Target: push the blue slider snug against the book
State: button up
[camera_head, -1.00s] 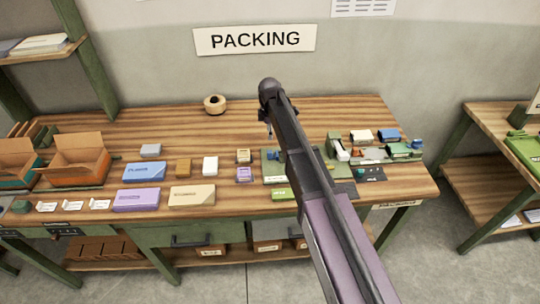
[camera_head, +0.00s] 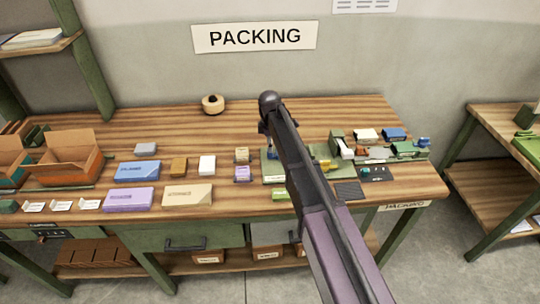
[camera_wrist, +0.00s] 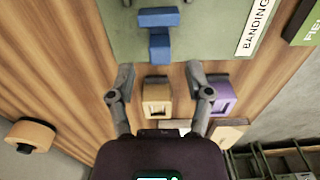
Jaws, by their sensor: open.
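The blue slider (camera_wrist: 160,46) shows in the wrist view as a T-shaped blue piece on a green board (camera_wrist: 112,22) marked BANDING. My gripper (camera_wrist: 157,70) is open, its two fingers apart on either side of the slider's near end, with nothing held between them. Whether a finger touches the slider I cannot tell. I cannot make out the book with certainty in either view. In the head view the green board (camera_head: 272,172) is partly hidden by my arm, which also covers most of the gripper and slider.
A tan box (camera_wrist: 156,97) and a purple box (camera_wrist: 222,95) stand beside the board, near my fingers. A tape roll (camera_head: 213,105) sits at the bench's back. Boxes crowd the left; a cluttered station (camera_head: 376,174) is to the right. The back strip of the bench is mostly clear.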

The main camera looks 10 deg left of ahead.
jog(key=shift+f+b, duration=1.6)
jog(key=shift+f, duration=0.25)
grip_shut()
